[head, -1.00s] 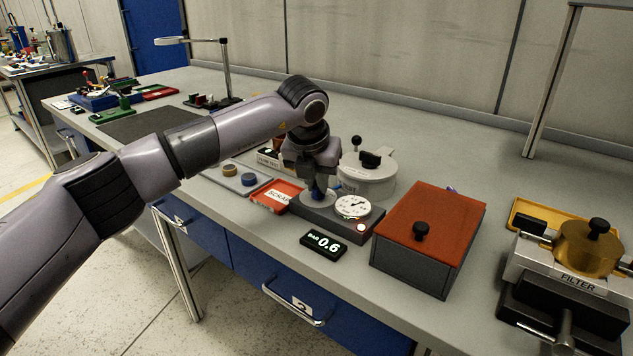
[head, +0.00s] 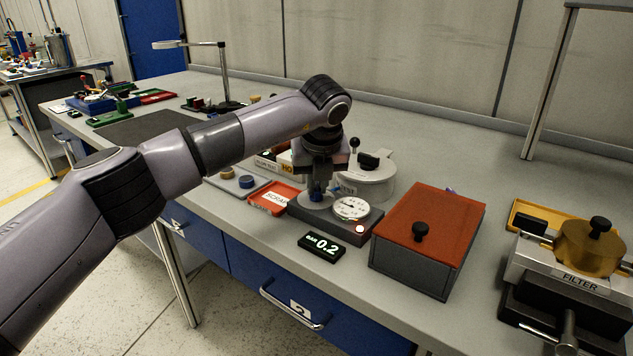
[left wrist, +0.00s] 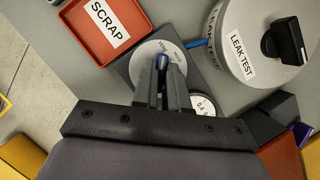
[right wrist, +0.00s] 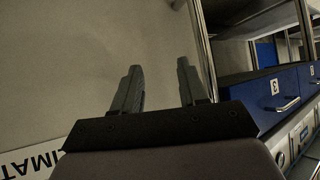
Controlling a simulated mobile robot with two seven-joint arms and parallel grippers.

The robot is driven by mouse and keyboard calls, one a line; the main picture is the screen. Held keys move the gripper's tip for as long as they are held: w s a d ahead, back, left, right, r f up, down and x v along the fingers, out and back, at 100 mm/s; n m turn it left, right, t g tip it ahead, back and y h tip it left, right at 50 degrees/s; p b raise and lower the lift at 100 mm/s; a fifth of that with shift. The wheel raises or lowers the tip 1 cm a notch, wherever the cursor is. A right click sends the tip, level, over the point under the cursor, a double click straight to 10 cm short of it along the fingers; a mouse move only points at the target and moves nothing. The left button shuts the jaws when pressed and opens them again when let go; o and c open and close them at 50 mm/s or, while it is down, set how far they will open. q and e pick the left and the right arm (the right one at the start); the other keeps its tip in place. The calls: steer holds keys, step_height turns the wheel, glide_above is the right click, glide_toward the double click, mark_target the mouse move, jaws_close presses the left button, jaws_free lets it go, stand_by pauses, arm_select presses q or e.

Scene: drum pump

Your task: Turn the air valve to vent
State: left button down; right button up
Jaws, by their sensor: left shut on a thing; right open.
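A black display (head: 322,246) in front reads BAR 0.2. My right gripper (right wrist: 157,85) shows only in the right wrist view, open and empty, away from the valve.
A red SCRAP tray (head: 275,197) lies left of the base block. The round LEAK TEST vessel (head: 372,180) stands behind it, and a blue tube (left wrist: 196,43) runs between. A box with a red lid (head: 428,222) stands close on the right. The FILTER fixture (head: 570,270) is farther right.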

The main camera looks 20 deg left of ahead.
arm_select(q)
steer(key=c, duration=1.2)
jaws_free()
steer(key=shift+o, duration=0.2)
steer(key=shift+r, duration=0.15)
steer(key=v, duration=0.7)
